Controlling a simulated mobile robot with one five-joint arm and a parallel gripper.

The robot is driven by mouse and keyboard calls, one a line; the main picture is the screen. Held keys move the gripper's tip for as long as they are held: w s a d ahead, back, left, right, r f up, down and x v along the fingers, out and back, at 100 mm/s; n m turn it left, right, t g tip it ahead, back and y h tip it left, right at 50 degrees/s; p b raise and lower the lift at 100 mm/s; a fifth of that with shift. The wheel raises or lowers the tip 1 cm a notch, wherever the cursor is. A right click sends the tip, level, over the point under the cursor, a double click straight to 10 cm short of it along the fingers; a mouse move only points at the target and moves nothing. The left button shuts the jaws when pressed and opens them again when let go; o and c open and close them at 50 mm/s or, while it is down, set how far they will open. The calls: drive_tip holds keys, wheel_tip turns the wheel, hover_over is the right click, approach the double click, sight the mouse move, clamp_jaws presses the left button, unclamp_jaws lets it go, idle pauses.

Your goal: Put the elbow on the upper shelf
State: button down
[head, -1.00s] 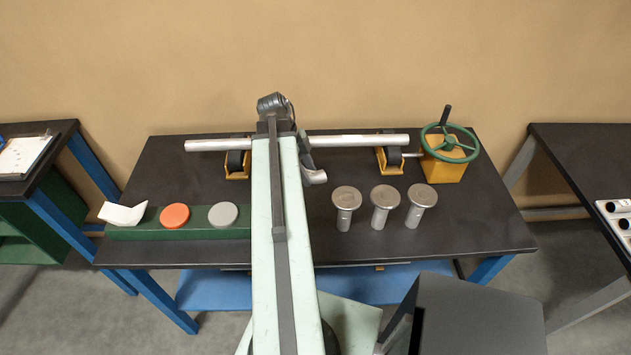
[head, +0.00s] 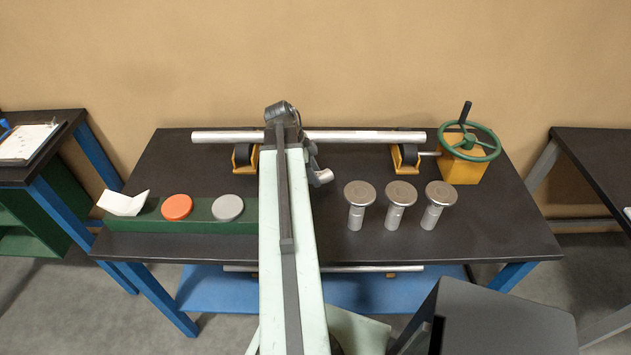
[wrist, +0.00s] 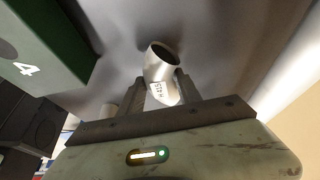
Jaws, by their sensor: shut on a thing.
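My gripper (wrist: 162,92) is shut on a metallic pipe elbow, with one finger on each side of it. The elbow (wrist: 158,66) shows its open round end and a small white label in the wrist view. A green shelf unit (head: 62,222) with open levels stands under the left table. I cannot tell whether it is the upper shelf named in the task.
The black table (head: 170,246) carries a long pipe (head: 365,136) on rollers, a yellow unit with a green handwheel (head: 470,142), several flanged metal posts (head: 401,200) and a green block (head: 150,220) with discs. A blue lower shelf (head: 220,292) lies beneath. A right table (head: 590,165) stands apart.

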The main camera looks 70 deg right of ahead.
wheel_tip(320, 180, down, 3)
drive_tip(key=shift+r+b, duration=0.15)
drive_tip(key=shift+b, duration=0.55)
drive_tip(key=shift+r, duration=0.25)
drive_tip(key=shift+f, duration=0.1)
drive_tip(key=c, duration=1.2)
unclamp_jaws()
drive_tip(key=shift+f, duration=0.15)
drive_tip(key=shift+c, duration=0.2)
drive_tip(key=o, duration=0.4)
